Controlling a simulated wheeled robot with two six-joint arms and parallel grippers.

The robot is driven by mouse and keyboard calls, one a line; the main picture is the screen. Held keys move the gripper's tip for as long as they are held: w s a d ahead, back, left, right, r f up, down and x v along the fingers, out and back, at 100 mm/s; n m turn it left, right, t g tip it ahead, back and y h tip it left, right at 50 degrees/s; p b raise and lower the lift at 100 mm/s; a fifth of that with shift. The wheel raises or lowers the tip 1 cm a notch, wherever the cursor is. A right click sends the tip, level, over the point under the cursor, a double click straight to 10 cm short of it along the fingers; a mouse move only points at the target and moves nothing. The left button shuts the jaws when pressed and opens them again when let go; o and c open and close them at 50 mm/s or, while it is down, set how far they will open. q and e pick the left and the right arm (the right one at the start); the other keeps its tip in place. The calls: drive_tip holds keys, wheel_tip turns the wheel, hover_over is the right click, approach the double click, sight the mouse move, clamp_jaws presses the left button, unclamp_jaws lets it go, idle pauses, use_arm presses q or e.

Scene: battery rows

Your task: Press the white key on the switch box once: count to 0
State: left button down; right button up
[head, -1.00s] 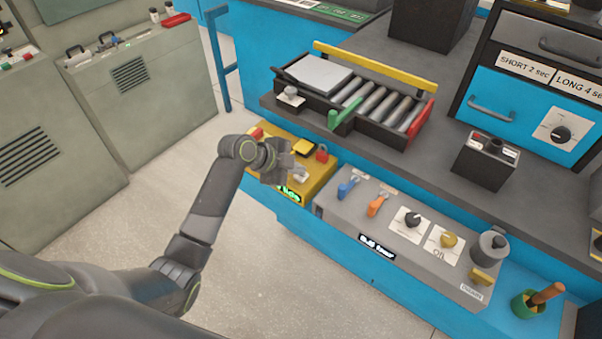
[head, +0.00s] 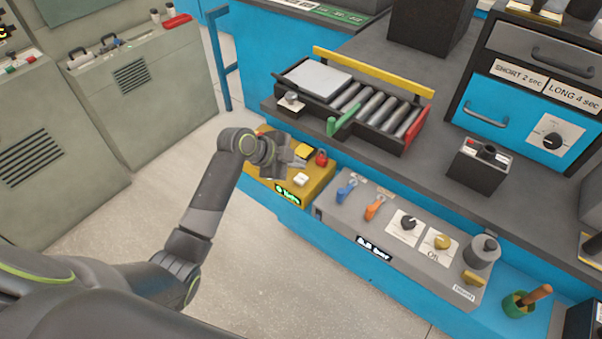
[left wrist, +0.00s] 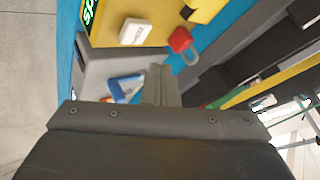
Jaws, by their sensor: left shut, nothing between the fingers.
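The yellow switch box (head: 318,190) stands at the left end of the blue bench's lower ledge. Its white key (head: 300,180) shows in the head view, and it also shows in the left wrist view (left wrist: 135,31). A green lit display (head: 287,195) is on the box's front; it seems to start with 0. A red padlock (head: 321,158) and a yellow key (head: 303,149) are also on the box. My left gripper (head: 298,163) is shut and empty, above the box and beside the white key, apart from it in the left wrist view. My right gripper is not in view.
A grey panel (head: 330,205) with a blue lever (head: 346,190), an orange lever (head: 374,207) and knobs adjoins the box on the right. A roller tray (head: 390,140) sits on the shelf above. The floor (head: 120,225) at left is clear.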

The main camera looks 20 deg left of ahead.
use_arm(q)
wheel_tip(320, 180, up, 3)
drive_tip(key=shift+f+p, duration=0.15)
drive_tip(key=shift+p, duration=0.7)
drive_tip(key=shift+f, duration=0.15)
